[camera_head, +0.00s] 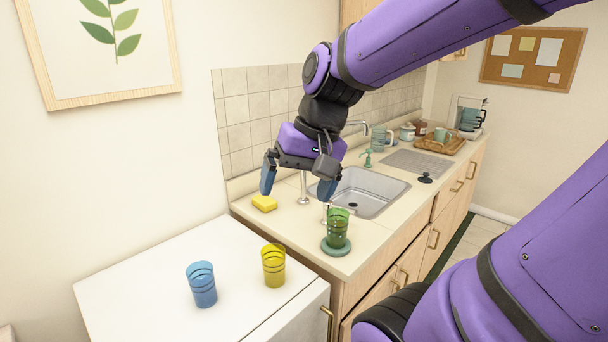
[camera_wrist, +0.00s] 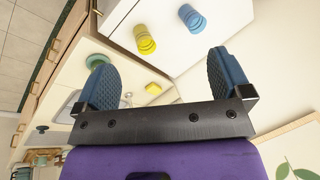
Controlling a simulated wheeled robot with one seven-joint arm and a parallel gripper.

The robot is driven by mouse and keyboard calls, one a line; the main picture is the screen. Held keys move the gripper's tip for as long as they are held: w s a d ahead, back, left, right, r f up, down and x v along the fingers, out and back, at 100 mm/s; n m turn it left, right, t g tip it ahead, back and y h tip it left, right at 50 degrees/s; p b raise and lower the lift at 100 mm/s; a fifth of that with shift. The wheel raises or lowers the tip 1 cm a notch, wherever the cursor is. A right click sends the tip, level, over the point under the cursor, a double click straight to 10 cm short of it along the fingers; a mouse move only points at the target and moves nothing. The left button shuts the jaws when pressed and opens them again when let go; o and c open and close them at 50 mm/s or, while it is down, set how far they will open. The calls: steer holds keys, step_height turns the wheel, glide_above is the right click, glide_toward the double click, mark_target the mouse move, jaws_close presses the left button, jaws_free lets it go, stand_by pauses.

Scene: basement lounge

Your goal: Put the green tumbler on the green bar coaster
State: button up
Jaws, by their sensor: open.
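The green tumbler (camera_head: 338,227) stands upright on the round green bar coaster (camera_head: 334,248), near the front corner of the counter left of the sink. My gripper (camera_head: 296,190) is open and empty, above the counter and apart from the tumbler, up and to its left in the head view. In the wrist view the open fingers of my gripper (camera_wrist: 160,62) have nothing between them. A green round shape beside the left finger there is partly hidden, and I cannot tell tumbler from coaster in it.
A blue tumbler (camera_head: 202,285) and a yellow tumbler (camera_head: 273,265) stand on the white surface (camera_head: 140,290) at left. A yellow sponge (camera_head: 264,203) lies below my gripper. The sink (camera_head: 368,190) and tap are behind the green tumbler. A wooden tray (camera_head: 440,146) is farther back.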

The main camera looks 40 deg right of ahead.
steer(key=shift+s+a+r+n+t+h, duration=0.4)
steer(key=shift+s+r+n, duration=0.25)
steer(key=shift+n, duration=0.2)
steer(key=shift+s+a+r+n+t+h, duration=0.3)
steer(key=shift+s+r+n+t+h, duration=0.15)
steer(key=shift+s+r+n+t, duration=0.25)
steer(key=shift+s+a+r+n+t+h, duration=0.35)
steer(key=shift+s+r+n+h, duration=0.25)
steer(key=shift+n, duration=0.35)
steer(key=shift+f, duration=0.15)
